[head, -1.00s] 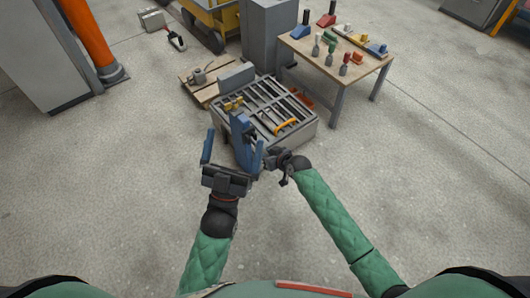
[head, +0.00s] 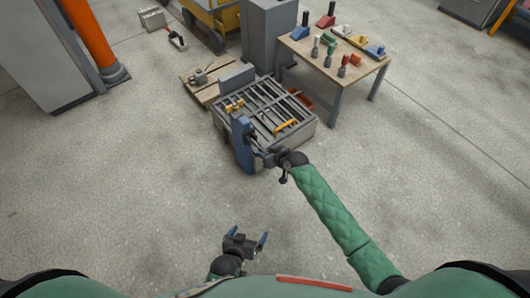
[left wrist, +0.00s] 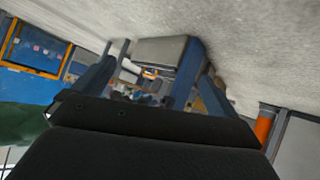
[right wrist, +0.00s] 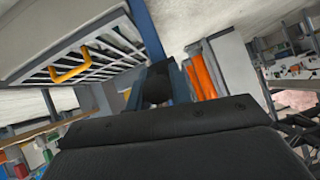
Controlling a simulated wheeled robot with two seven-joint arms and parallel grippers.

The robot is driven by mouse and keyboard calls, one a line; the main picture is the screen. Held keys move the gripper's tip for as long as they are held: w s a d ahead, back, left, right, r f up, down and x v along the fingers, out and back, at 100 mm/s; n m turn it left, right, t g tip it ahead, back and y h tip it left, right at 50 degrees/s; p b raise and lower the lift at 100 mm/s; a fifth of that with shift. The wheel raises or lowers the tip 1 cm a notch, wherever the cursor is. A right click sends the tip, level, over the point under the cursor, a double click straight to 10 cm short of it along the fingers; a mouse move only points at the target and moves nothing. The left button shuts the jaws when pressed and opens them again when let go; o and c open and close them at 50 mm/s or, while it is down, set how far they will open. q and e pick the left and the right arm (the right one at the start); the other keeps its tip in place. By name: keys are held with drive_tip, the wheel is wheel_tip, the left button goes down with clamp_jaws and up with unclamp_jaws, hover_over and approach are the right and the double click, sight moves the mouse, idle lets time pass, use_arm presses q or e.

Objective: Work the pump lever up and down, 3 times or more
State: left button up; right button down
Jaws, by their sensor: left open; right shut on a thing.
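The blue pump (head: 241,138) stands upright at the front left side of the grey slatted panel mould (head: 290,138). My right gripper (head: 264,157) is at the lower right of the pump and shut on the pump lever. In the right wrist view a dark lever end (right wrist: 157,86) shows between the fingers. The rest of the lever is hard to make out in the head view. My left gripper (head: 245,235) is open and empty, low and close to my body, well apart from the pump. The left wrist view shows nothing between its fingers (left wrist: 137,90).
A wooden table (head: 345,66) with several trowels and floats stands behind to the right. A pallet (head: 204,90) and a grey cabinet (head: 266,38) are behind the mould. An orange pipe (head: 93,40) rises at the far left. The floor around my left arm is clear.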

sight(260, 147)
use_arm(q)
drive_tip(key=s+f+g, duration=0.2)
drive_tip(key=s+f, duration=0.3)
use_arm(e)
drive_tip(key=shift+r+p, duration=0.25)
drive_tip(key=shift+p, duration=0.2)
drive_tip(key=shift+w+r+g+h+p, duration=0.25)
drive_tip(key=shift+r+g+h+p, duration=0.7)
drive_tip(key=shift+p, duration=2.45)
drive_tip(key=p, duration=0.1)
drive_tip(key=r+g+p, duration=0.1)
drive_tip(key=p, duration=0.1)
drive_tip(key=shift+w+a+r+h+p, duration=0.15)
drive_tip(key=shift+a+r+h+p, duration=0.05)
drive_tip(key=shift+r+h+p, duration=0.1)
use_arm(q)
wheel_tip(260, 147, up, 35)
drive_tip(key=a+g+p, duration=0.1)
drive_tip(key=g+p, duration=0.2)
drive_tip(key=shift+s+a+r+m+g+y, duration=0.2)
drive_tip(key=shift+a+m+g+y, duration=0.1)
drive_tip(key=shift+m, duration=0.1)
use_arm(e)
drive_tip(key=shift+w+a+r+g+h, duration=0.2)
drive_tip(key=shift+g+h, duration=0.15)
drive_tip(key=shift+g, duration=0.2)
